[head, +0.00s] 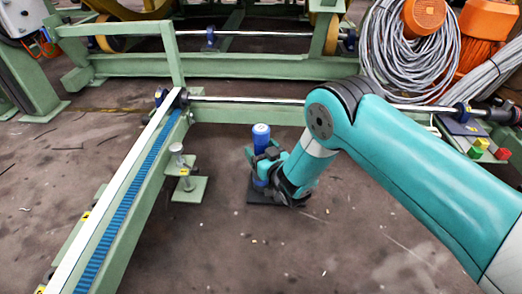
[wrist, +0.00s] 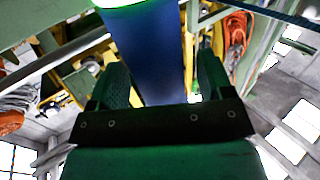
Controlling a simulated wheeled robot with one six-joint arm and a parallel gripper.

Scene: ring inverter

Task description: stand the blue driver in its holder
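The blue driver (head: 261,136) stands upright in the head view, its lower part partly hidden by my gripper. In the wrist view the driver (wrist: 150,55) rises between the two fingers, with a light rim at its end. My gripper (head: 264,165) is around the driver from the right. In the wrist view my gripper (wrist: 165,80) looks open, with a narrow gap showing beside the driver, clearest at the right finger. A dark flat plate (head: 256,198) lies on the floor below the driver. Whether the driver's foot sits in a holder there is hidden.
A green rail with a blue strip (head: 130,205) runs along the left. A green footed post (head: 187,185) stands left of the driver. A green frame (head: 240,115) crosses behind it. Coiled grey cable (head: 400,60) lies at the upper right. The floor in front is clear.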

